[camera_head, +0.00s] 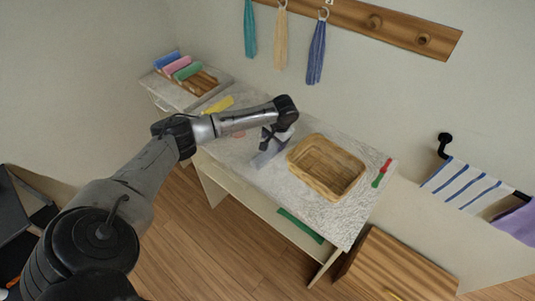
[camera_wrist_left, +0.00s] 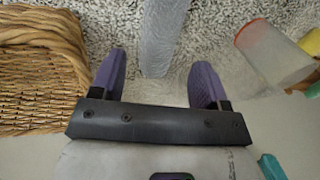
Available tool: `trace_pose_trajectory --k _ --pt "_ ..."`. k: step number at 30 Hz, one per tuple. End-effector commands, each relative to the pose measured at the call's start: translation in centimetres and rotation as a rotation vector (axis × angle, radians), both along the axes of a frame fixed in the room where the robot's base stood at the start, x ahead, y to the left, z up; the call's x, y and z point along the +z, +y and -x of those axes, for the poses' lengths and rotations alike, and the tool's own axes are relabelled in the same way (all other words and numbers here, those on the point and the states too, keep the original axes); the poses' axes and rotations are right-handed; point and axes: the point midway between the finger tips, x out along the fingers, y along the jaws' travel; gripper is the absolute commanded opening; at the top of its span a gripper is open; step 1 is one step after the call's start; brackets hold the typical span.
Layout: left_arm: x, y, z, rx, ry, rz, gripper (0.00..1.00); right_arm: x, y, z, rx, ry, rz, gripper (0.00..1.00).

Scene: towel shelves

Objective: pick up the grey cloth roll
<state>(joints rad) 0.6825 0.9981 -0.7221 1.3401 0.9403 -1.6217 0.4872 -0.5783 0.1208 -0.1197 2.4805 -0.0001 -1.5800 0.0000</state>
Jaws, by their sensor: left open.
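The grey cloth roll (camera_head: 264,159) lies on the pale table top, left of the wicker basket, partly hidden by my left gripper in the head view. In the left wrist view the grey roll (camera_wrist_left: 160,35) runs away from me, its near end between the two purple-padded fingertips. My left gripper (camera_head: 270,140) is open over the roll. In the wrist view the left gripper (camera_wrist_left: 158,70) shows a gap on both sides of the roll, with no finger seen touching it. My right gripper is not in view.
The wicker basket (camera_head: 336,191) stands close on the right. A translucent red-rimmed object (camera_wrist_left: 270,58) lies right of the fingers in the wrist view. A yellow cloth (camera_head: 218,105) and coloured rolls (camera_head: 176,66) are farther left. A red-green item (camera_head: 381,173) lies near the right edge.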

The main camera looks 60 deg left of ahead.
Motion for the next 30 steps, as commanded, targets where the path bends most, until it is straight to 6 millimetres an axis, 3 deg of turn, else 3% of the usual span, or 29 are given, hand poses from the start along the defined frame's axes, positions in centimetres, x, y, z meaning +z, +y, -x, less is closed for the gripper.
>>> trace_pose_trajectory --k 3,11,21,30 --pt "-1.3 0.2 0.1 0.0 0.001 0.0 0.69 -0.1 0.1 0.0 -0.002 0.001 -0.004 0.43" --pt "-2.5 0.6 0.3 -0.001 0.001 -0.001 0.69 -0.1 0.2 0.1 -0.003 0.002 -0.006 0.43" --pt "-6.5 1.5 0.8 -0.001 0.001 -0.001 0.69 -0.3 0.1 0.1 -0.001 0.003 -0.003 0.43" --pt "-7.1 1.7 0.9 -0.002 0.0 -0.001 0.69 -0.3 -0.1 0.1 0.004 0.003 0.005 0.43"
